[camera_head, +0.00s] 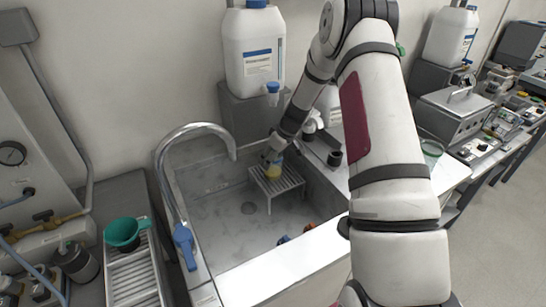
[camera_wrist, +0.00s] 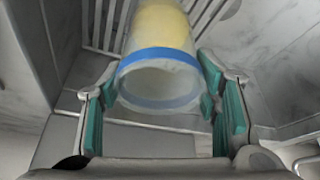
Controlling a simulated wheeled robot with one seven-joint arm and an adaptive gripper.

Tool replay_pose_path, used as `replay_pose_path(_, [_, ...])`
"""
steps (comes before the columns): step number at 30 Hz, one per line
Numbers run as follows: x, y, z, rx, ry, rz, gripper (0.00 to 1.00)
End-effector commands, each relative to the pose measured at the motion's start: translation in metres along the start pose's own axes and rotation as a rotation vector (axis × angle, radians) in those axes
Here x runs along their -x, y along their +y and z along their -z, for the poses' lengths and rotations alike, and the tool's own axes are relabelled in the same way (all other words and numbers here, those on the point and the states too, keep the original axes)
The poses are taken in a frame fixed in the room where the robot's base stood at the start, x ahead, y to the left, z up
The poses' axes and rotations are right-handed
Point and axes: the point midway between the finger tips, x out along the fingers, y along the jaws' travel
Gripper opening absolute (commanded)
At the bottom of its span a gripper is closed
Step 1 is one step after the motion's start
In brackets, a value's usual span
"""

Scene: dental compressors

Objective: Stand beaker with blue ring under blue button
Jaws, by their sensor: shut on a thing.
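The beaker with the blue ring (camera_wrist: 160,56) is between the teal finger pads of my gripper (camera_wrist: 160,88) in the wrist view. Its open mouth faces the camera and its inside looks yellowish. In the head view my gripper (camera_head: 273,155) reaches down into the sink, shut on the beaker (camera_head: 274,171). The beaker is at the small slatted rack (camera_head: 287,187); I cannot tell whether it touches the slats. Above is a white canister (camera_head: 252,50) with a blue tap (camera_head: 272,88), which may be the blue button.
The rack stands in a grey marble sink (camera_head: 215,205) with a curved faucet (camera_head: 190,130) at its left. The canister sits on a grey block (camera_head: 240,110) behind the sink. A green funnel (camera_head: 122,232) is at left. Small orange and blue items (camera_head: 283,239) lie by the front wall.

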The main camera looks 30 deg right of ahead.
Motion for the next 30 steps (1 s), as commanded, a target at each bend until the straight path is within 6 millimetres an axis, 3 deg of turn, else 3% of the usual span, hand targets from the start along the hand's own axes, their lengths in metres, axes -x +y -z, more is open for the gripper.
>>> replay_pose_path(2, [-0.003, 0.0, -0.001, -0.001, 0.0, 0.0, 0.22])
replay_pose_path(3, [-0.002, 0.0, -0.001, 0.0, 0.0, 0.0, 0.63])
replay_pose_path(5, [-0.002, 0.0, -0.001, 0.0, 0.0, 0.0, 0.76])
replay_pose_path(17, [0.002, 0.0, 0.001, 0.0, 0.0, -0.001, 0.76])
replay_pose_path(23, [0.03, 0.001, 0.001, -0.001, 0.002, -0.003, 0.76])
replay_pose_path(30, [0.081, 0.001, 0.001, 0.0, 0.003, -0.004, 0.76])
